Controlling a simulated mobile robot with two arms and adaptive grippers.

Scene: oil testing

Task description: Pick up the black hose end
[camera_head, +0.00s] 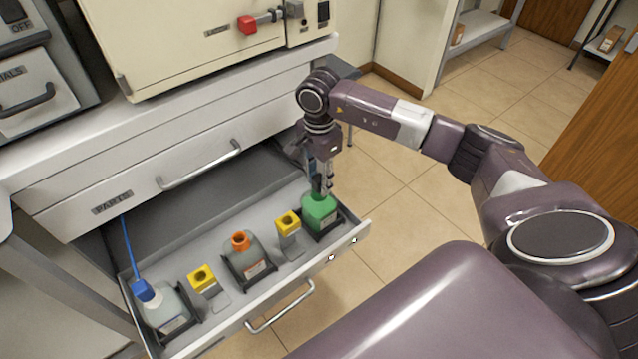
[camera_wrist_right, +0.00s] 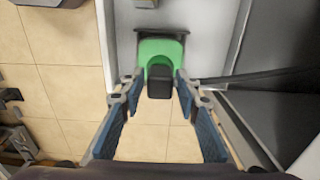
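The green bottle (camera_head: 319,212) stands in a black holder at the right end of the open drawer. In the right wrist view the green bottle (camera_wrist_right: 160,48) has a black piece (camera_wrist_right: 159,82) at its top, likely the black hose end. My right gripper (camera_head: 322,187) points down just above the bottle. In the wrist view its blue-padded fingers (camera_wrist_right: 157,92) are spread, one on each side of the black piece, with gaps visible. In the head view the fingers mostly hide the black piece. My left gripper is not in view.
The drawer (camera_head: 262,312) also holds an orange-capped bottle (camera_head: 243,262), a blue-capped bottle (camera_head: 165,305) with a blue hose, and two yellow-topped pieces, one (camera_head: 288,224) close to the green bottle. A cream machine (camera_head: 180,45) stands above. The tiled floor to the right is clear.

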